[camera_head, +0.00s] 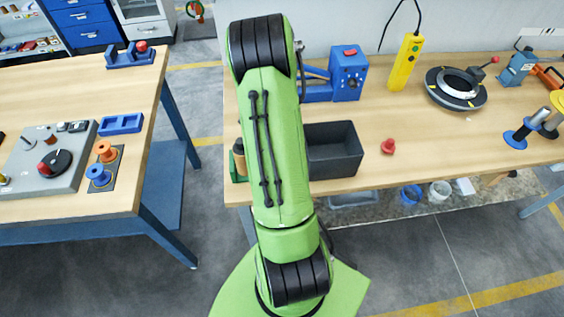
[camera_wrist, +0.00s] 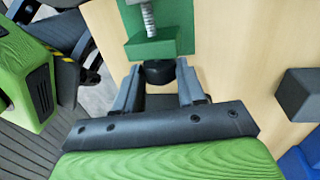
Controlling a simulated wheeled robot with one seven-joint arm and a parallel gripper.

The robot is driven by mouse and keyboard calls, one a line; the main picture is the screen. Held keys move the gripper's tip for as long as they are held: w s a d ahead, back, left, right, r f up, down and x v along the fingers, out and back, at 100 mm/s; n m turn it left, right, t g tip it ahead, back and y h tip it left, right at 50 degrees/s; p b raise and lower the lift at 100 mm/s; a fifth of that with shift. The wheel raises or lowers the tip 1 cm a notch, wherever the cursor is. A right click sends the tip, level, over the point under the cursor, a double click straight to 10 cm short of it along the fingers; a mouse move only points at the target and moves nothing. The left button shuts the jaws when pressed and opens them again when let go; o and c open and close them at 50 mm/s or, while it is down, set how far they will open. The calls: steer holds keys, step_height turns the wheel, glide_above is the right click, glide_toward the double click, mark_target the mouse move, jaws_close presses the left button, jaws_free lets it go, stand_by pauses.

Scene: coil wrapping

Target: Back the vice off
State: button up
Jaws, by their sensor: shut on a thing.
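The green vice (camera_wrist: 156,45) shows at the top of the wrist view, with its threaded metal screw (camera_wrist: 149,19) running up from the lower green block. A black round knob (camera_wrist: 159,75) sits below that block. My gripper (camera_wrist: 158,80) is shut on the knob, one finger on each side. My gripper is hidden behind my arm there. The vice's far jaw is cut off in the wrist view.
A dark grey bin (camera_head: 333,150) stands on the wooden bench (camera_head: 425,150) right of my arm; a dark block edge also shows in the wrist view (camera_wrist: 300,95). A red knob (camera_head: 388,146) lies right of the bin. A blue machine (camera_head: 348,72) stands behind. Another table (camera_head: 75,85) is left.

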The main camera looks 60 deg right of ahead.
steer(key=shift+a+f+t+h+b, duration=0.1)
steer(key=shift+f+t+h+b, duration=0.35)
steer(key=shift+b, duration=0.25)
steer(key=shift+s+a+r+h, duration=0.15)
steer(key=shift+s+r+h, duration=0.1)
steer(key=shift+r, duration=0.1)
steer(key=shift+w, duration=0.15)
